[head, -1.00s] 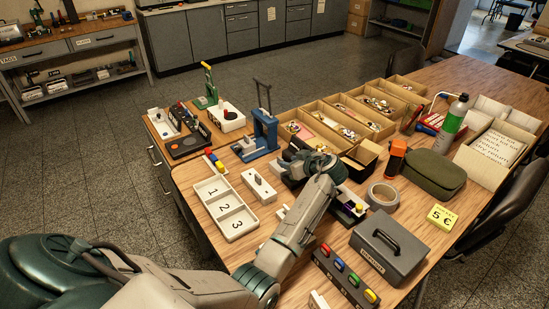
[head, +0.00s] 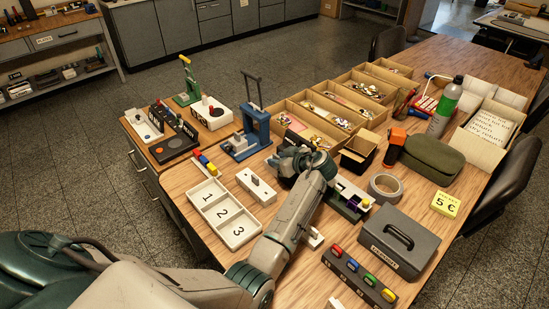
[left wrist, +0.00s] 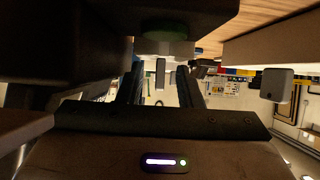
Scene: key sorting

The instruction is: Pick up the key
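No single key stands out in either view. Small shiny items that look like keys (head: 327,116) lie in the open cardboard boxes (head: 283,108) at the back of the table. My left gripper (left wrist: 160,88) shows two dark fingers standing apart in the left wrist view, with no key visible between them. In the head view, my left arm reaches over the middle of the table, in front of the boxes, and its own wrist hides the fingertips. My right gripper is in neither view.
A white numbered tray (head: 225,214) and a white block with a peg (head: 257,186) lie left of my arm. A blue press (head: 247,139) stands behind them. A grey cash box (head: 398,241), tape roll (head: 384,187) and small black box (head: 358,153) are to the right.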

